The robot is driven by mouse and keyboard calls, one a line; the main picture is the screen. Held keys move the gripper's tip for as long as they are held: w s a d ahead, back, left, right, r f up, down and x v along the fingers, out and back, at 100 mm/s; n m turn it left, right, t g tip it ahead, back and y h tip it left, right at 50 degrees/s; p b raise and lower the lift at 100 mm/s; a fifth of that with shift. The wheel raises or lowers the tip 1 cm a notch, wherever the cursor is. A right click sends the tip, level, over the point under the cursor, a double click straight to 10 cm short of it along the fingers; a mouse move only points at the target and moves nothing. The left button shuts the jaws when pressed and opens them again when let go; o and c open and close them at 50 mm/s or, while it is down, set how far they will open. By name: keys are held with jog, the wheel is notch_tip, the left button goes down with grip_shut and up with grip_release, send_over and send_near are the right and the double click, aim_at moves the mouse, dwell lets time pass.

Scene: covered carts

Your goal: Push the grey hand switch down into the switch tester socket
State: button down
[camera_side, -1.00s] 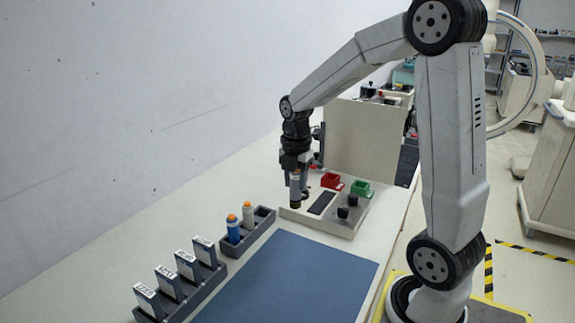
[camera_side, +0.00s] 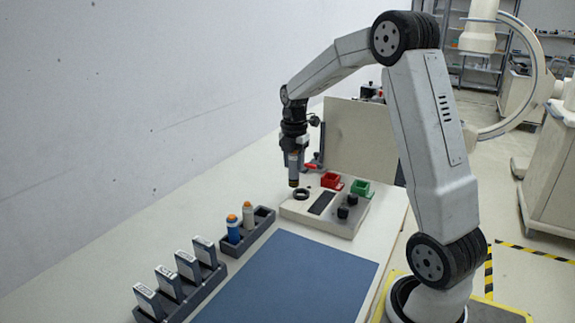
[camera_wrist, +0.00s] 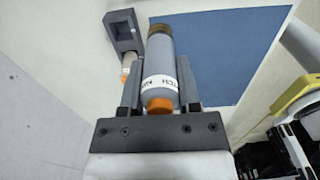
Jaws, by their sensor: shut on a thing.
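My gripper (camera_side: 294,164) is shut on the grey hand switch (camera_side: 293,172) and holds it upright, its brownish end pointing down. In the wrist view, my gripper (camera_wrist: 159,85) has one finger on each side of the grey hand switch (camera_wrist: 161,62); its orange button and a white lettered label face the camera. In the side view the switch tester (camera_side: 345,222) is a pale box on the bench. Its dark ring socket (camera_side: 302,194) is at its far left. The switch's lower end appears just above and left of the ring, apart from it; the exact gap is hard to judge.
A dark rack (camera_side: 264,217) holds a blue and a pale switch. Another rack (camera_side: 208,285) holds several labelled modules. The blue mat (camera_side: 290,280) is bare. A beige panel (camera_side: 360,140) stands behind.

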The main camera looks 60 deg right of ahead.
jog(key=w+d+f, duration=0.1)
jog(key=w+d, duration=0.1)
jog(key=d, duration=0.8)
jog(key=shift+w+f, duration=0.3)
jog(key=shift+f, duration=0.2)
jog(key=shift+f, duration=2.35)
jog(key=shift+f, duration=2.45)
jog(key=shift+c, duration=1.2)
grip_release()
notch_tip(320, 180, up, 8)
